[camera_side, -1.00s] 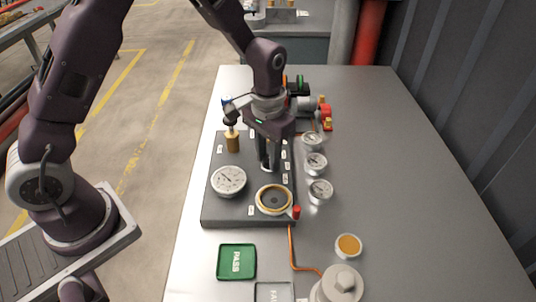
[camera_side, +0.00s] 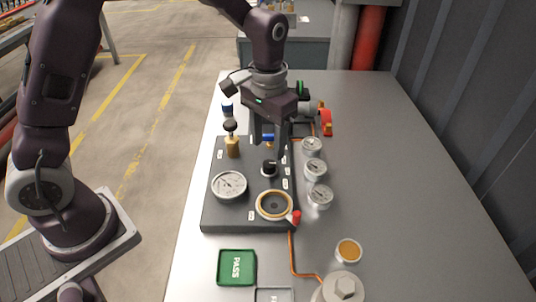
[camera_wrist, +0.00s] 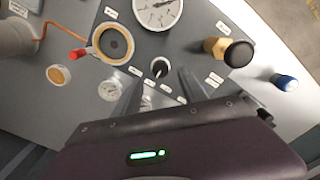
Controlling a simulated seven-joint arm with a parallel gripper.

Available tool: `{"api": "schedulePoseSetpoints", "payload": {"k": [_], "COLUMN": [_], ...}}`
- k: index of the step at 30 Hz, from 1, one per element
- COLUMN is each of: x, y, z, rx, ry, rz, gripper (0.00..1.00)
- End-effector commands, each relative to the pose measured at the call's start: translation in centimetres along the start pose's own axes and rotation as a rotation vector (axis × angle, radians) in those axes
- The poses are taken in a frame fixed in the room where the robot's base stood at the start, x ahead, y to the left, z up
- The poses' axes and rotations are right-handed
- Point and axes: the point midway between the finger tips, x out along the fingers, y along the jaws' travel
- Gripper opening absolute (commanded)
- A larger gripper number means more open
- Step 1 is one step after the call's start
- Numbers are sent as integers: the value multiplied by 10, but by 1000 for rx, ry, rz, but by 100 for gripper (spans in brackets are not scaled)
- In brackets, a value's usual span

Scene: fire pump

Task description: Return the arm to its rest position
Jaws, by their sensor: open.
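My gripper (camera_side: 268,138) is open and empty. It hangs pointing down above the dark panel (camera_side: 212,205), over its back part. A small black knob (camera_side: 269,168) stands on the panel just below and in front of the fingers, apart from them. In the wrist view the knob (camera_wrist: 160,67) shows between the two fingers and beyond their tips. My fingers (camera_wrist: 160,88) reach in from the lower edge of that view. Nothing is between them.
The panel carries a large gauge (camera_side: 229,186), a brass-ringed port (camera_side: 274,205) with a red-tipped lever (camera_side: 297,217), and a brass valve with black knob (camera_side: 232,146). Small gauges (camera_side: 319,194) stand to its right. A green PASS tray (camera_side: 237,267) lies in front.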

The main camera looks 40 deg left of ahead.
Motion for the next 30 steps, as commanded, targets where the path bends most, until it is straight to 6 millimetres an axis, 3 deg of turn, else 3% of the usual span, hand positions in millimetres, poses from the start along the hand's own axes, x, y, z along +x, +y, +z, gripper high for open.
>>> {"api": "schedulePoseSetpoints", "payload": {"k": [3,11,14,17,18,21,24,27,30], "x": [-10,-11,-33,-84,-105,-142,-157,-156,-152], "y": [0,0,-3,-12,-17,-27,-34,-39,-41], "z": [0,0,9,42,62,118,168,205,225], "rx": [0,0,-3,-7,-9,-5,-2,0,0], "ry": [1,0,32,118,160,265,364,434,476], "rz": [0,0,11,36,44,50,39,20,5], "gripper": [50,50,50,50,50,50,50,50,50]}}
